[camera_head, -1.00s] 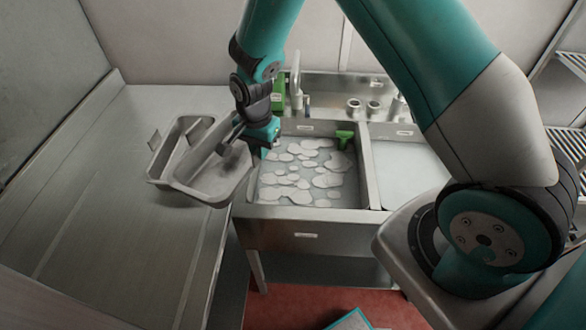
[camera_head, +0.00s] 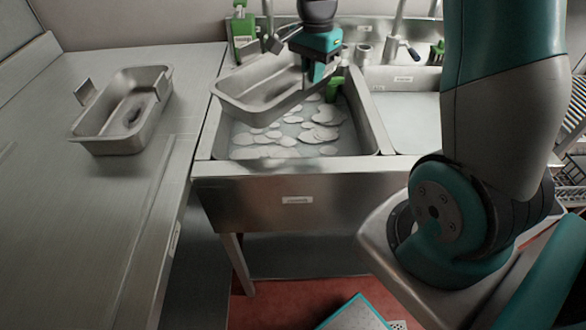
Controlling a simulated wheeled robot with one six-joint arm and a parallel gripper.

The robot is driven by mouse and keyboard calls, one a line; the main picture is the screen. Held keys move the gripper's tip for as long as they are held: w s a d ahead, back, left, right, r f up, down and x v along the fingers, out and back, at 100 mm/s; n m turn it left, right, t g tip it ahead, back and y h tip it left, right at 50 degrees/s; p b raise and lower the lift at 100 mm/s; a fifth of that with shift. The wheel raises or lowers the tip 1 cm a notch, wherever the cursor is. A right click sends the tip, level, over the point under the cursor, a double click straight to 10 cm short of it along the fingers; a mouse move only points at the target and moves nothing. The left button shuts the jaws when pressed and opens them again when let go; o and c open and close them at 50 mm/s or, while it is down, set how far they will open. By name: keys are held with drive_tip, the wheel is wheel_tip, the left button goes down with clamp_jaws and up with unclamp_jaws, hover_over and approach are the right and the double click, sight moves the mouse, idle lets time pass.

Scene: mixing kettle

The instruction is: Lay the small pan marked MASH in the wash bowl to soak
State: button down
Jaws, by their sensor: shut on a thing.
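A small steel pan (camera_head: 262,90) hangs tilted above the left part of the wash bowl. My gripper (camera_head: 316,78) is shut on its right side. The wash bowl (camera_head: 375,128) is a steel sink basin holding water with several pale foam patches. The held pan appears to be above the water, with its left end over the bowl's left rim. I cannot read a MASH mark on it. A second steel pan (camera_head: 150,137) stands on the counter to the left, with a dark patch inside.
The steel counter (camera_head: 60,200) is mostly clear around the second pan. A green object (camera_head: 335,88) is at the bowl's far right. A tap (camera_head: 398,40) and fittings stand behind. A second basin (camera_head: 412,112) is to the right.

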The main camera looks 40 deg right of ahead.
drive_tip(key=shift+m, duration=0.3)
drive_tip(key=f+b, duration=0.1)
drive_tip(key=f, duration=0.6)
drive_tip(key=s+d+f+b, duration=0.1)
drive_tip(key=f, duration=0.6)
drive_tip(key=d+f+b, duration=0.1)
drive_tip(key=f, duration=0.6)
drive_tip(key=shift+s+d+f, duration=0.15)
drive_tip(key=shift+s, duration=0.25)
drive_tip(key=shift+f, duration=0.15)
drive_tip(key=c, duration=1.2)
unclamp_jaws()
drive_tip(key=shift+c, duration=0.2)
